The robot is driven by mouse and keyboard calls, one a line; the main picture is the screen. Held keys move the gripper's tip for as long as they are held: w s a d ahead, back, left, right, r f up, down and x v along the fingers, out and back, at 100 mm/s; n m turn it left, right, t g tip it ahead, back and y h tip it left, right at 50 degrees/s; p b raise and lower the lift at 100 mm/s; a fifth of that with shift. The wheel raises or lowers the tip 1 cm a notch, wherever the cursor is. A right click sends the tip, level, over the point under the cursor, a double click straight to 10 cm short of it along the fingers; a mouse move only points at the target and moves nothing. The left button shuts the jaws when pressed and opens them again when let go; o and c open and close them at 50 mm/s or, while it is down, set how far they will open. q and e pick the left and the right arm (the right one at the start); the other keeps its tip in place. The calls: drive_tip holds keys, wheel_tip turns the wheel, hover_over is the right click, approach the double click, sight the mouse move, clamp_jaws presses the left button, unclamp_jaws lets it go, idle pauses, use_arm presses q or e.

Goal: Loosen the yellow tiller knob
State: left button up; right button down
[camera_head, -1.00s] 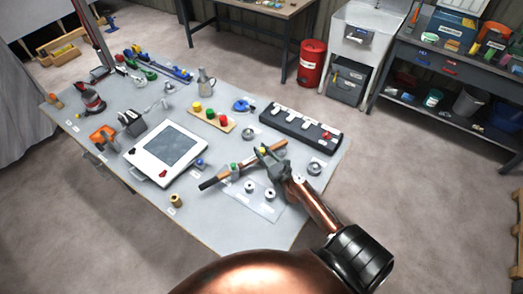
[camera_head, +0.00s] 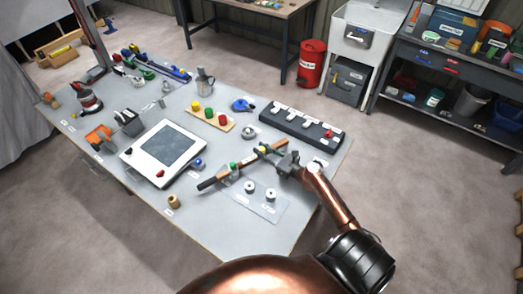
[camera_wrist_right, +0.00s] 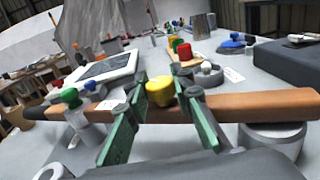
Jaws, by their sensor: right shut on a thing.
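The wooden tiller (camera_head: 217,180), with a dark end at the left, lies across the bench; it also crosses the right wrist view (camera_wrist_right: 265,104). The yellow tiller knob (camera_head: 262,150) sits on its right part. In the right wrist view the yellow knob (camera_wrist_right: 160,92) is between the green-sided fingertips of my right gripper (camera_wrist_right: 160,92), which is shut on it. The right gripper (camera_head: 268,153) reaches in from the right in the head view, partly covering the tiller. A green knob (camera_head: 232,165) stands further left along the tiller. My left gripper is not in view.
A white-framed panel (camera_head: 134,155) lies left of the tiller. A board with coloured knobs (camera_head: 225,125) and a dark slotted block (camera_head: 270,119) lie behind it. Two round metal pieces (camera_head: 250,187) sit on a pale sheet in front. The bench's front right is clear.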

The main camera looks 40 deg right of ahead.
drive_tip(key=c, duration=1.7)
unclamp_jaws()
drive_tip(key=shift+o, duration=0.2)
drive_tip(key=shift+s, duration=0.1)
drive_tip(key=shift+s+d, duration=0.1)
drive_tip(key=shift+s, duration=0.2)
drive_tip(key=s, duration=0.3)
drive_tip(key=s+d, duration=0.1)
drive_tip(key=s, duration=0.3)
drive_tip(key=s+d, duration=0.1)
drive_tip(key=s, duration=0.3)
drive_tip(key=shift+d, duration=0.1)
